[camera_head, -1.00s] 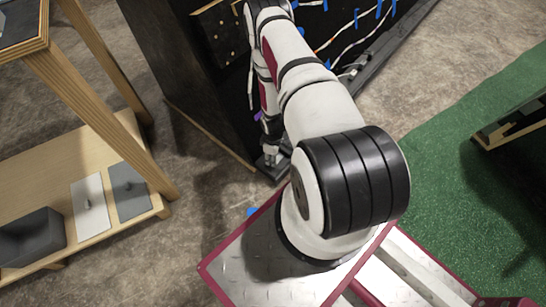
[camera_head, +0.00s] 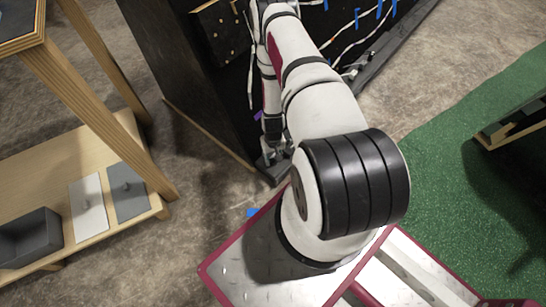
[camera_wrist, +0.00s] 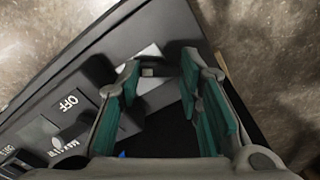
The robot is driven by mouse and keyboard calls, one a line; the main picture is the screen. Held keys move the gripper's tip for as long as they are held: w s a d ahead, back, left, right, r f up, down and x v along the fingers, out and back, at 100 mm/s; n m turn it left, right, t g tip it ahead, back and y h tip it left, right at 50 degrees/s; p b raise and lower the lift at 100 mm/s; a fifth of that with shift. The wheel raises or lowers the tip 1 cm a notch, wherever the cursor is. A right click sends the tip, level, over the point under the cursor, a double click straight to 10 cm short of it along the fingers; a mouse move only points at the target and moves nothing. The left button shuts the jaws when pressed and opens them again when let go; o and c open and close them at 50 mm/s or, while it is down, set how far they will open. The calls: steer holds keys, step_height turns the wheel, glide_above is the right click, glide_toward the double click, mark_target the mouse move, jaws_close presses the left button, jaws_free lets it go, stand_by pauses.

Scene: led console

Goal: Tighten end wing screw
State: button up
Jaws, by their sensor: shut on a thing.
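My gripper (camera_wrist: 160,78) has teal-padded fingers and reaches down to the dark console's end in the wrist view. Its fingers stand some way apart and are shut on a small pale grey piece (camera_wrist: 149,71) between the fingertips, which seems to be the end wing screw. Its wings are mostly hidden by the fingers, and I cannot tell how deep it sits. A dark panel (camera_wrist: 92,70) of the console with an "OFF" label lies left of the fingers. In the head view my gripper (camera_head: 272,156) is low by the black console's (camera_head: 205,100) near bottom corner.
A wooden shelf (camera_head: 150,205) with a grey bin (camera_head: 28,238) and two flat plates stands at the left. Loose white cables (camera_head: 350,40) and blue tags hang on the console. A green mat (camera_head: 450,170) lies at the right. Bare floor shows between shelf and console.

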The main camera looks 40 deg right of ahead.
mark_target(273, 159)
steer(key=m, duration=0.5)
steer(key=shift+m, duration=0.3)
steer(key=m, duration=0.5)
steer(key=shift+r+m, duration=0.1)
steer(key=shift+m, duration=0.2)
steer(key=o, duration=1.2)
steer(key=shift+c, duration=0.2)
step_height(273, 159, up, 12)
